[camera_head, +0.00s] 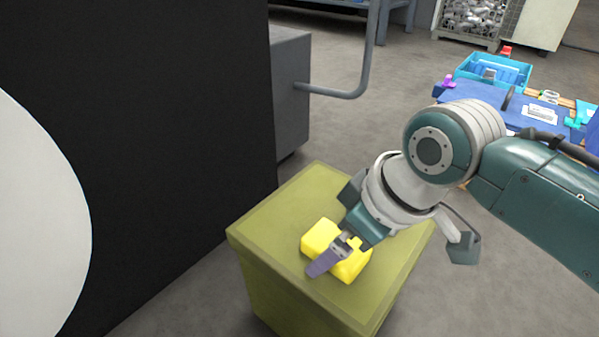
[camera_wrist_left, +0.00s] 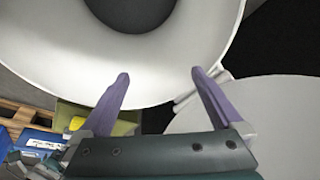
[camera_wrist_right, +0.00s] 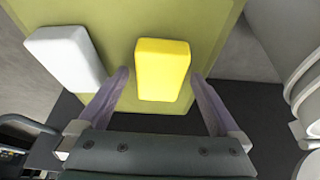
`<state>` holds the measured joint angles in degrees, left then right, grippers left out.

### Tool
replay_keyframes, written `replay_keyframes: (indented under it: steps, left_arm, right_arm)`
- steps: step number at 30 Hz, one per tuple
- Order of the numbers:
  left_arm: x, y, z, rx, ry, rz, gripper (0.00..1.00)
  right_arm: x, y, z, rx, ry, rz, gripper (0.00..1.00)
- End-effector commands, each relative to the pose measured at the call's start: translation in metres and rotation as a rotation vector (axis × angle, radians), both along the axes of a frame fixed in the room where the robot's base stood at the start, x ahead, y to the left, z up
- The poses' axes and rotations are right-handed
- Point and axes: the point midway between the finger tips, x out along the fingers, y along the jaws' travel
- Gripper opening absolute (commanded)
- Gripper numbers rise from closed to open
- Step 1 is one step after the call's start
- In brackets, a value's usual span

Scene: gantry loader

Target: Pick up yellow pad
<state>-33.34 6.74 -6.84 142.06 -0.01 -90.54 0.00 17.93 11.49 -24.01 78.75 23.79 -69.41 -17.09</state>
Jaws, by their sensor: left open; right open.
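The yellow pad (camera_head: 320,238) is a rounded block lying on top of an olive-green box (camera_head: 290,200). My right gripper (camera_head: 338,255) is above it, pointing down, and hides part of it. In the right wrist view the yellow pad (camera_wrist_right: 162,70) lies between and just beyond the tips of the open right gripper (camera_wrist_right: 158,75). Whether the fingers touch the pad cannot be told. My left gripper (camera_wrist_left: 160,73) is open and empty in the left wrist view, in front of a large white rounded surface; it is not in the head view.
A white pad (camera_wrist_right: 66,57) lies left of the yellow one on the same box in the right wrist view. A tall black panel (camera_head: 160,120) stands left of the box. A blue table with a blue bin (camera_head: 515,75) is at the back right. Grey floor is open between.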

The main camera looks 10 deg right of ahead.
Motion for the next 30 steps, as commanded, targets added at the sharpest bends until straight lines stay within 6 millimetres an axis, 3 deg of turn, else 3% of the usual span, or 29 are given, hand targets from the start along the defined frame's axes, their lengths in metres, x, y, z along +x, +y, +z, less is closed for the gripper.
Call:
replay_keyframes:
  steps: [5,27,30]
  left_arm:
    - [0.0007,-0.0011,0.0022,-0.004,-0.002,0.002,1.0]
    - [0.0009,0.0011,0.0023,0.005,-0.004,-0.005,1.0]
    - [0.001,0.0015,0.0023,0.006,-0.004,-0.005,1.0]
  right_arm:
    - [0.0,0.0,0.0017,0.0,0.0,0.0,0.99]
    - [-0.0003,-0.0004,0.0014,-0.001,0.001,0.0,0.16]
    - [-0.0003,-0.0004,0.0014,-0.001,0.001,0.0,0.15]
